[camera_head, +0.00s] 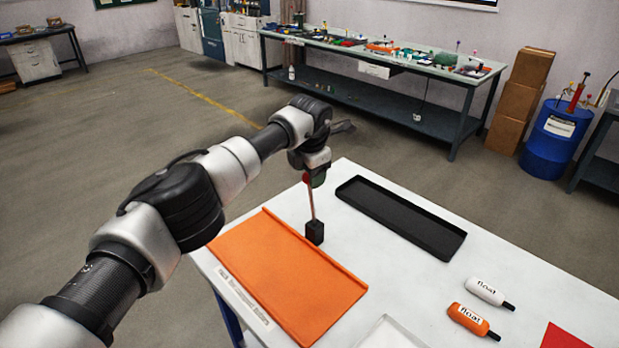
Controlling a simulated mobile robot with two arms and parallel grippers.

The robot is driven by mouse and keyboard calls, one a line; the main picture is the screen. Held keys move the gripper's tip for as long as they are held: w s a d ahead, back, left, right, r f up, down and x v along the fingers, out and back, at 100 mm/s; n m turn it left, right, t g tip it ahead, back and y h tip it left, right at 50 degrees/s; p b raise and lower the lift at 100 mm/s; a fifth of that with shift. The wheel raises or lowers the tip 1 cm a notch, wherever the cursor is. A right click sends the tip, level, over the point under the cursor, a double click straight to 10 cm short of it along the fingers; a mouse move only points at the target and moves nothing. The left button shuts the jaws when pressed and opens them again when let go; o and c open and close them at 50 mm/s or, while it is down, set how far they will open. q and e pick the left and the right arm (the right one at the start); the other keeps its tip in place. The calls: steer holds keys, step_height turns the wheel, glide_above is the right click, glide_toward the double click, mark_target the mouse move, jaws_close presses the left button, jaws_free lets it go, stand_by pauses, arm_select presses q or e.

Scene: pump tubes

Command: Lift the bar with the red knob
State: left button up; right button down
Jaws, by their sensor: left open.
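A thin bar (312,204) stands roughly upright, its lower end at a small black block (315,232) on the white table. Its red knob (307,178) shows only in part at the top, beside my gripper. My left gripper (316,178) points down at the knob end of the bar and is open. The wrist and gripper hide much of the knob, so I cannot tell whether the fingers touch it or stand around it. My right gripper is not in view.
A red sheet (563,337) and a pale tray (392,332) show at the front edge.

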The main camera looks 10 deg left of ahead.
arm_select(q)
steer(key=b+v, duration=0.1)
steer(key=v, duration=0.7)
steer(key=shift+r+b, duration=0.2)
steer(key=shift+b, duration=0.15)
